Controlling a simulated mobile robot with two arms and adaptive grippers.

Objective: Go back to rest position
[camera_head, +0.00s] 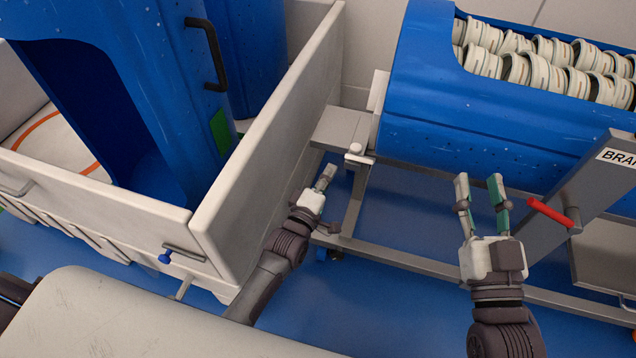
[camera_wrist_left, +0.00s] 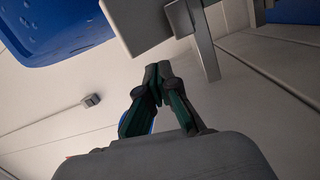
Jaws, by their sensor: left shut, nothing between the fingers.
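My left gripper (camera_head: 326,176) is between the white-walled carrier and the metal stand in the head view, pointing up and away. It is shut and empty; its fingertips meet in the left wrist view (camera_wrist_left: 158,72). My right gripper (camera_head: 482,186) is in front of the blue tub on the stand, to the left of a red handle (camera_head: 549,213). Its two fingers are spread apart with nothing between them.
A white-walled carrier (camera_head: 268,150) with a blue tub (camera_head: 130,75) stands left. A metal stand (camera_head: 400,258) carries a blue tub (camera_head: 470,120) of white ring-shaped parts (camera_head: 535,70). A grey post (camera_head: 575,200) rises right. Blue floor shows below.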

